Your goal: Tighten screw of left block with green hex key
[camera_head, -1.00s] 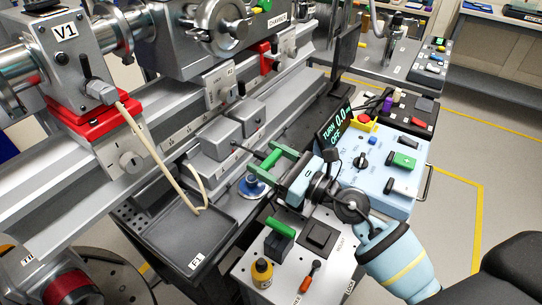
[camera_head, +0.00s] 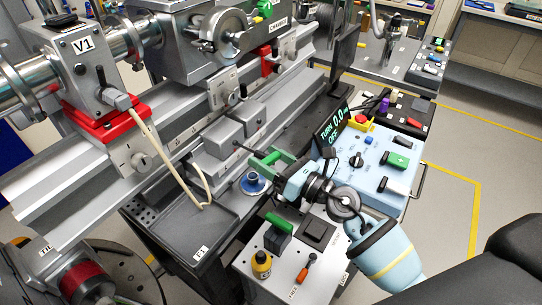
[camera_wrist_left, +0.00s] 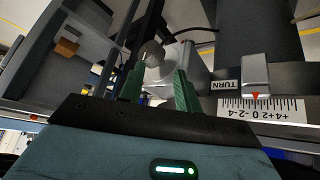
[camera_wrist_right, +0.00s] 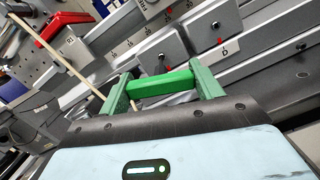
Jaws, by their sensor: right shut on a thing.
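My right gripper (camera_head: 272,166) is shut on the green handle of the hex key (camera_wrist_right: 163,84), seen between its green fingers in the right wrist view. In the head view the key's dark shaft points left toward the left block (camera_head: 222,137), a grey block on the rail stage. The shaft's tip is at or close to the block's front face; I cannot tell if it sits in the screw. The left block also shows in the right wrist view (camera_wrist_right: 158,52), with the handle in front. My left gripper (camera_wrist_left: 160,88) is open; it is outside the head view.
A second grey block (camera_head: 248,117) stands right of the left block. A grey tray (camera_head: 188,228) lies in front.

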